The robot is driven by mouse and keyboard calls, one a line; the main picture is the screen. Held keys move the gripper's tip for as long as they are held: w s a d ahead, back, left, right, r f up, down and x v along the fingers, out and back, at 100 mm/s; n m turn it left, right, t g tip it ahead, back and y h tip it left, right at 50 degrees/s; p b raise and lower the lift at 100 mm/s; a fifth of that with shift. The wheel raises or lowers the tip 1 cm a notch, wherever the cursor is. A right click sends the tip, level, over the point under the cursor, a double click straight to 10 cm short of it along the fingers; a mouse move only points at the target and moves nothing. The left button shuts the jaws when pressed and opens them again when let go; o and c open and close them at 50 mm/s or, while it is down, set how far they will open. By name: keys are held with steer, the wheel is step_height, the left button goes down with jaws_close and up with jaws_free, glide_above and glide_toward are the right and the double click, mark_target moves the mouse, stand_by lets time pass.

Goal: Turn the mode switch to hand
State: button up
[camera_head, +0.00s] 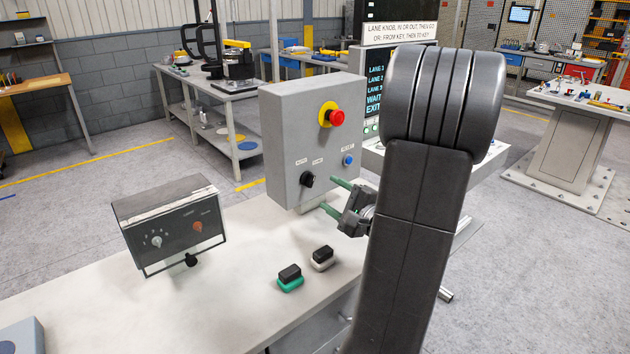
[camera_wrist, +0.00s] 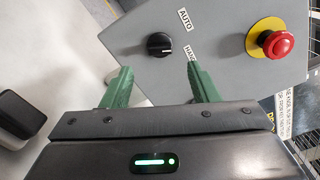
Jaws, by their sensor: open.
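The mode switch (camera_head: 307,180) is a black rotary knob with a white pointer line, low on the front of a grey control box (camera_head: 284,120). In the wrist view the knob (camera_wrist: 159,45) sits between labels reading AUTO (camera_wrist: 184,20) and, partly covered by a finger, HAND (camera_wrist: 191,55). My gripper (camera_head: 336,196) has green fingers and is open and empty. It is in front of the box, to the right of the knob in the head view, apart from it. In the wrist view the fingertips (camera_wrist: 160,75) are either side below the knob.
A red emergency button (camera_head: 336,118) on a yellow disc and a blue button (camera_head: 347,160) are on the same box face. Two small black-topped blocks (camera_head: 290,277) (camera_head: 322,257) lie on the bench (camera_head: 237,308).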

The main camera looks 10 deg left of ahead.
mark_target(313, 183)
steer(key=p+x, duration=0.1)
steer(key=x, duration=0.6)
steer(key=shift+w+a, duration=0.15)
steer(key=shift+a, duration=0.1)
steer(key=shift+c, duration=0.4)
steer(key=c, duration=0.8)
steer(key=shift+c, duration=0.2)
steer(key=shift+m, duration=0.4)
steer(key=shift+f+m+b, duration=0.1)
steer(key=shift+m+b, duration=0.3)
steer(key=shift+m, duration=2.5)
